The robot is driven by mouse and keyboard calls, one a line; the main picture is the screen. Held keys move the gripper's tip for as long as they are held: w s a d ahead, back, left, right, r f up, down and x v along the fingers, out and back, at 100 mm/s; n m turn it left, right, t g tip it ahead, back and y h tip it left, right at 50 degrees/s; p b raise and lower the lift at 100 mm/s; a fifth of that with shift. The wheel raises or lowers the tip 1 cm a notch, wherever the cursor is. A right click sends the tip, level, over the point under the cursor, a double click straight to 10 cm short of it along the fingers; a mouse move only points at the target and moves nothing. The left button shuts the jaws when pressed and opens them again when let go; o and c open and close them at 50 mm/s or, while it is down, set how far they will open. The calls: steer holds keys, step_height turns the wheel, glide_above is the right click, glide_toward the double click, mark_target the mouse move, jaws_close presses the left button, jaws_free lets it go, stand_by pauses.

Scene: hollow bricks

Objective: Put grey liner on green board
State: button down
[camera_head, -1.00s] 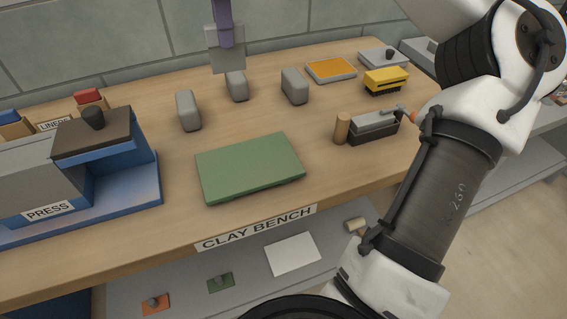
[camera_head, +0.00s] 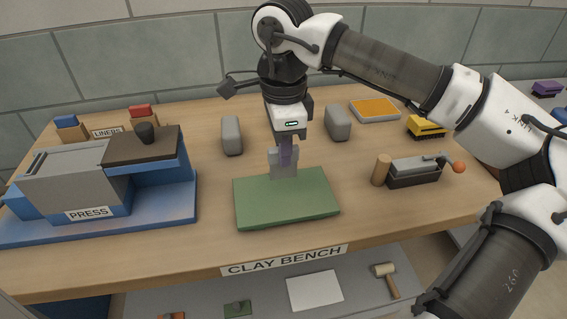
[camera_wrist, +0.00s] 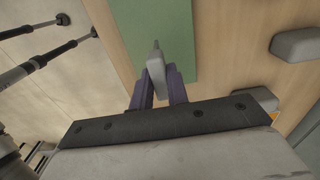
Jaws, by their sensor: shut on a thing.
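The green board (camera_head: 288,205) lies flat on the clay bench, centre front. My gripper (camera_head: 286,150) points straight down above its back part, with purple fingers shut on the light grey liner (camera_head: 283,172). The liner's lower edge overlaps the board's back area; I cannot tell if it touches. In the wrist view, my gripper (camera_wrist: 160,88) has the grey liner (camera_wrist: 155,70) between its two purple fingers, with the green board (camera_wrist: 150,22) beyond it.
Grey blocks stand behind the board, at left (camera_head: 231,136) and right (camera_head: 337,123). The blue and grey press (camera_head: 90,185) is left. A dark grey tool (camera_head: 413,172) and a wooden cylinder (camera_head: 381,170) are right. The board's surface is otherwise bare.

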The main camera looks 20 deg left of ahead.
steer(key=shift+f, duration=2.15)
steer(key=shift+f, duration=0.15)
steer(key=c, duration=1.4)
jaws_free()
steer(key=shift+o, duration=0.2)
step_height(320, 180, up, 12)
steer(key=shift+r, duration=0.15)
